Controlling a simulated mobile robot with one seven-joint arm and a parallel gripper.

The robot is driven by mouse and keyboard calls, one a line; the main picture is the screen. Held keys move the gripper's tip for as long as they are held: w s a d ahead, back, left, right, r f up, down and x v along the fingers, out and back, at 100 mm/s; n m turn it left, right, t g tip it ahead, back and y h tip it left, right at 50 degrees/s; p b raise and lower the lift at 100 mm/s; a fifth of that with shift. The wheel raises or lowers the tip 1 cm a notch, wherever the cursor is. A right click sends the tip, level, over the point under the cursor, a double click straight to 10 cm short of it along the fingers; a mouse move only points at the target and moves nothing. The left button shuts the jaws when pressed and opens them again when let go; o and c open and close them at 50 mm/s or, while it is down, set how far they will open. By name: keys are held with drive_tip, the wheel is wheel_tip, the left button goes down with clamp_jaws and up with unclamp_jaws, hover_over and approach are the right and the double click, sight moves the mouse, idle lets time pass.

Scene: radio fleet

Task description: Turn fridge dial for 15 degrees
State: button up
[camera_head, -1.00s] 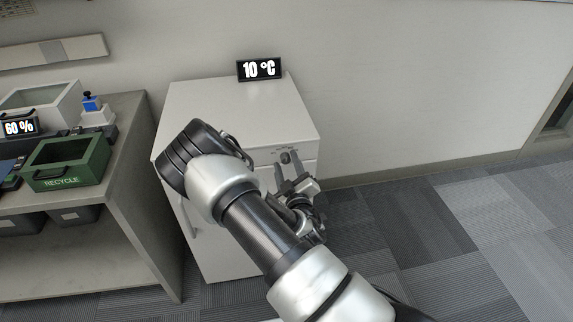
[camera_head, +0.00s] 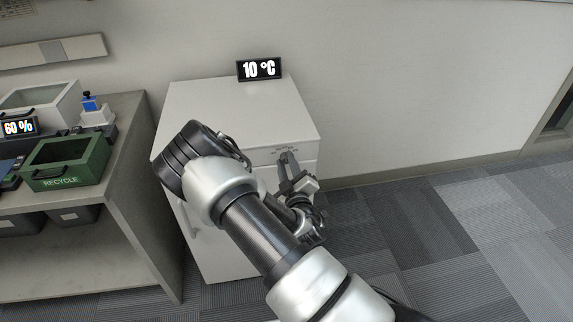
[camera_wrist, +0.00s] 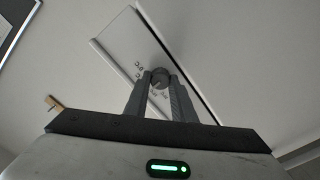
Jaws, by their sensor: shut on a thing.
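The white fridge (camera_head: 240,117) stands against the wall, with a black display (camera_head: 259,69) reading 10 °C on its top. The round grey dial (camera_wrist: 160,77) is on the fridge's front panel, with small marks around it, and shows in the wrist view between my fingertips. My gripper (camera_head: 289,160) is at the upper right of the fridge front and is shut on the dial, one finger on each side. In the head view the fingers hide most of the dial. My arm covers much of the fridge front.
A grey table (camera_head: 133,150) stands left of the fridge, with a green recycle bin (camera_head: 66,165), a white box (camera_head: 43,99), a small blue-topped device (camera_head: 92,108) and a 60 % display (camera_head: 19,127). The carpet floor (camera_head: 450,230) to the right is clear.

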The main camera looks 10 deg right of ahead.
drive_tip(key=shift+f+n+b, duration=0.15)
drive_tip(key=shift+n+b, duration=0.65)
drive_tip(key=shift+n, duration=1.5)
drive_tip(key=o, duration=1.1)
drive_tip(key=shift+c, duration=0.2)
drive_tip(key=s+p, duration=0.2)
drive_tip(key=s, duration=1.5)
drive_tip(key=shift+s, duration=0.25)
drive_tip(key=shift+w, duration=0.1)
